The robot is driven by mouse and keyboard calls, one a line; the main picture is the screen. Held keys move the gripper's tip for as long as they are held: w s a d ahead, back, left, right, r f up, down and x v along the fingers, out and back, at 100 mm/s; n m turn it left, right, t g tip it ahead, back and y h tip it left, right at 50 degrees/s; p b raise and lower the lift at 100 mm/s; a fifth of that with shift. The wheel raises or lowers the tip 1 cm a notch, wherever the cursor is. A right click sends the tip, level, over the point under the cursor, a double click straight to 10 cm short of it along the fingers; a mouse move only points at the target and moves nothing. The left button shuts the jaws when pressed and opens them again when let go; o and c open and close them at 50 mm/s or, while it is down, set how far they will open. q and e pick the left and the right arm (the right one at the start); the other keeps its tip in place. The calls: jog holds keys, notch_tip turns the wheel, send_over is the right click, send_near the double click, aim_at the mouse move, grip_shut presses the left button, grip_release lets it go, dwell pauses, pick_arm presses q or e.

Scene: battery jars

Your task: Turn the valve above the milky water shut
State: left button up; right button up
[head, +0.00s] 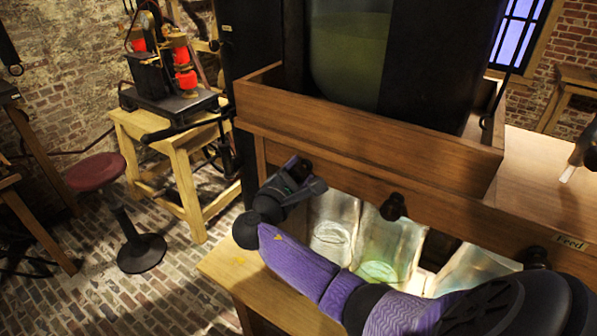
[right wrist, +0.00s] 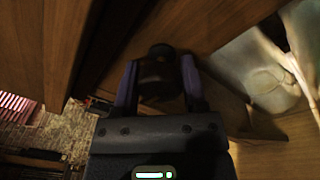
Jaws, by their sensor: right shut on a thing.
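My right gripper (head: 306,182) reaches in from the lower right in the head view. It is shut on the leftmost dark valve knob (head: 300,167) on the front of the wooden trough. In the right wrist view, the dark round knob (right wrist: 161,52) sits between the two purple fingers of the gripper (right wrist: 158,80). Below it stands a glass jar (head: 332,230) with pale, whitish contents. The jar also shows in the right wrist view (right wrist: 262,78). The knob's exact turn angle is too dark to tell. My left gripper is not in view.
A middle knob (head: 393,207) is above a greenish jar (head: 386,250); a right knob (head: 537,258) is near another jar (head: 468,268). A wooden trough (head: 350,137) holds a large dark-framed tank (head: 346,55). A stool (head: 97,171) and a side table (head: 185,160) stand left.

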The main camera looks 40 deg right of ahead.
grip_shut()
jog(key=m+b, duration=0.2)
jog(key=m, duration=0.1)
jog(key=m+b, duration=0.1)
jog(key=shift+f+b, duration=0.25)
jog(key=shift+b, duration=0.15)
jog(key=m+h+b, duration=0.1)
jog(key=m+b, duration=0.5)
jog(key=m+g+b, duration=0.1)
jog(key=m+b, duration=0.5)
jog(key=b, duration=0.1)
jog(key=shift+f+m+h, duration=0.15)
jog(key=shift+m+h, duration=0.15)
jog(key=shift+h, duration=0.1)
jog(key=shift+r+m+g+b, duration=0.2)
jog(key=shift+m+g+b, duration=0.1)
jog(key=shift+m+b, duration=1)
